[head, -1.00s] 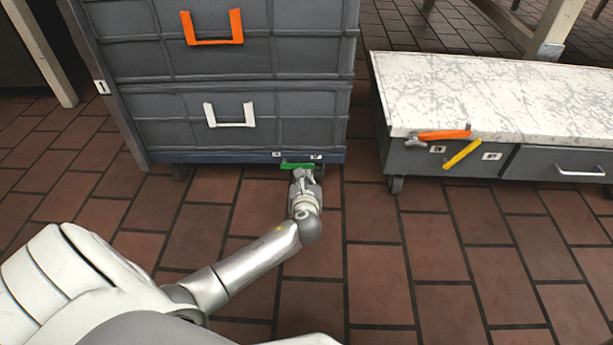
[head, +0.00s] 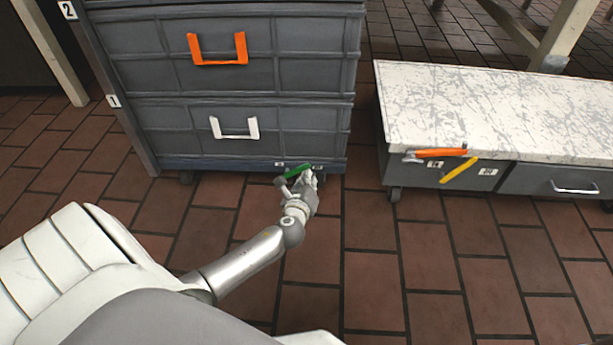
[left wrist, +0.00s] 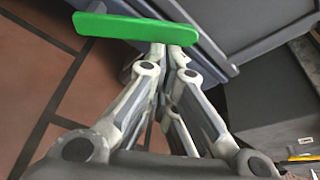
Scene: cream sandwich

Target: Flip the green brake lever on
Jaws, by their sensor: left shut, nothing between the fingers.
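The green brake lever (head: 297,171) is on the lower front edge of the grey drawer cabinet (head: 190,140), near its right end. In the head view it is tilted, its right end higher. My left gripper (head: 307,182) is shut and empty, right at the lever. In the left wrist view the lever (left wrist: 135,28) lies across the tips of the shut fingers (left wrist: 170,50). The fingers look to be against or just under it; I cannot tell if they touch. My right gripper is not in view.
A low cabinet with a white marbled top (head: 480,105) stands to the right, with an orange lever (head: 440,152) and a yellow lever (head: 458,173) on its front. The cabinet drawers have an orange handle (head: 218,62) and a white handle (head: 234,135). The tiled floor in front is clear.

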